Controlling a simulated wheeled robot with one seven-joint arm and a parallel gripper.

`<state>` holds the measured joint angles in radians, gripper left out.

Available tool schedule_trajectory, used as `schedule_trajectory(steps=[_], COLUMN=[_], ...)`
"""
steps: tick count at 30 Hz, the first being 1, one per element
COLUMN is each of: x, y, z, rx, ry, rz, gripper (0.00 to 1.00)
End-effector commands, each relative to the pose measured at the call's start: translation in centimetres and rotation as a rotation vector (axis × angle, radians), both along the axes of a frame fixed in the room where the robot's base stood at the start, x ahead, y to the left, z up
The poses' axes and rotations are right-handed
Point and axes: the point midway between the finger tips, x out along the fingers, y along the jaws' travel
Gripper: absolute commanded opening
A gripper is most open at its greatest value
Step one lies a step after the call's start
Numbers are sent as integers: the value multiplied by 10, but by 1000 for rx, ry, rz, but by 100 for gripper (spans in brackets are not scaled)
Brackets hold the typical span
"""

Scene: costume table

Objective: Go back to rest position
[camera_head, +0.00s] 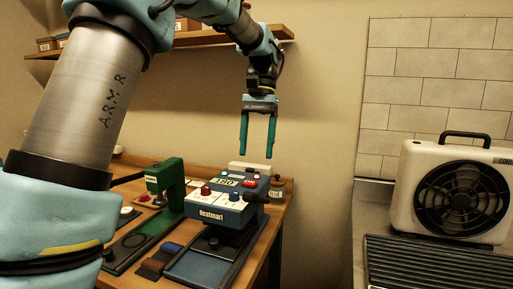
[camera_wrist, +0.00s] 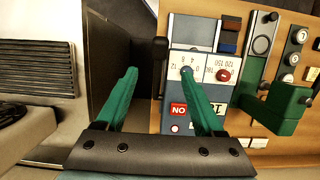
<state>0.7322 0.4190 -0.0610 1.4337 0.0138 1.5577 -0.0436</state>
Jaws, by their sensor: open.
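My gripper (camera_head: 257,150) hangs with its two green fingers pointing down, open and empty, above the right end of the wooden table (camera_head: 288,190). In the wrist view its fingers (camera_wrist: 163,96) are spread apart with nothing between them. Below it stands a blue and white heat press (camera_head: 222,203) marked "Heatmart", with a red knob, a blue knob and a display. The press also shows in the wrist view (camera_wrist: 205,88), partly behind the right finger. The gripper is apart from the press.
A wooden shelf (camera_head: 200,38) runs along the wall behind my arm. A fan heater (camera_head: 452,190) and a ridged black grill (camera_head: 430,262) are at right, across a gap.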

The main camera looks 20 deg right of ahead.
Motion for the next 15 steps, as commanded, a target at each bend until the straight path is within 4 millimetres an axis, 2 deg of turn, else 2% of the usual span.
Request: schedule_trajectory(steps=[15], x=[1], y=[-1], z=[5], rx=[0], ry=[0], rz=[0], gripper=[70])
